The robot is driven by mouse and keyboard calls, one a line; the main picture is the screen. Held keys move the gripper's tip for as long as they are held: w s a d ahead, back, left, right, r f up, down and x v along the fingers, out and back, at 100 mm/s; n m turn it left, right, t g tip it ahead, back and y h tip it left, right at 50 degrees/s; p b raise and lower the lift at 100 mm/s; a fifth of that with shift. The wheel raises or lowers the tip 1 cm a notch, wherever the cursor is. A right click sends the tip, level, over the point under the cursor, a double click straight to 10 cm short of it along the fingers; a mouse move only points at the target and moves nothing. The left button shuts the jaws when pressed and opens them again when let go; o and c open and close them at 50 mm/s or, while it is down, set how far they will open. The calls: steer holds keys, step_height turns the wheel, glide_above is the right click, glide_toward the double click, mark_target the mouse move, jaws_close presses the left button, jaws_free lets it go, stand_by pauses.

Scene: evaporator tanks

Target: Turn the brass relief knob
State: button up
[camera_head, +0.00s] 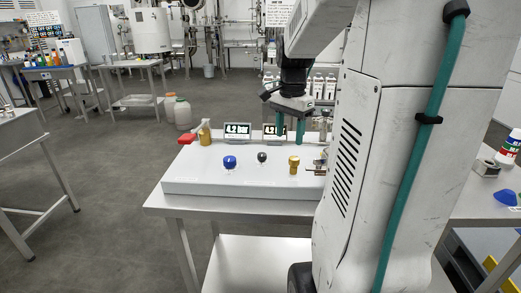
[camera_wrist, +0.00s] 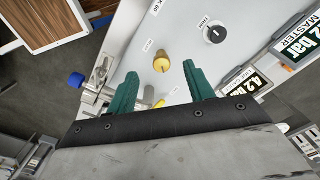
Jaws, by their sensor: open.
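The brass relief knob (camera_head: 294,163) stands on the front slope of the white panel (camera_head: 240,187), right of a black knob (camera_head: 262,157) and a blue knob (camera_head: 229,161). In the wrist view the brass knob (camera_wrist: 161,63) shows ahead of my fingertips, between their lines. My gripper (camera_head: 291,130) is open, with green fingers pointing down, above and behind the brass knob in the head view. Both fingers (camera_wrist: 160,72) are apart and empty in the wrist view. I see no contact with the knob. A small yellow part (camera_wrist: 159,103) shows between the fingers, partly hidden.
Two displays (camera_head: 237,130) stand behind the knobs, one close to my gripper.

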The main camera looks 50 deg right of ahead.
mark_target(295, 158)
steer(key=d, duration=0.1)
steer(key=d+f+m, duration=0.1)
steer(key=shift+s+d, duration=0.15)
steer(key=shift+d, duration=0.25)
step_height(295, 158, down, 8)
steer(key=shift+r, duration=0.25)
steer(key=c, duration=1)
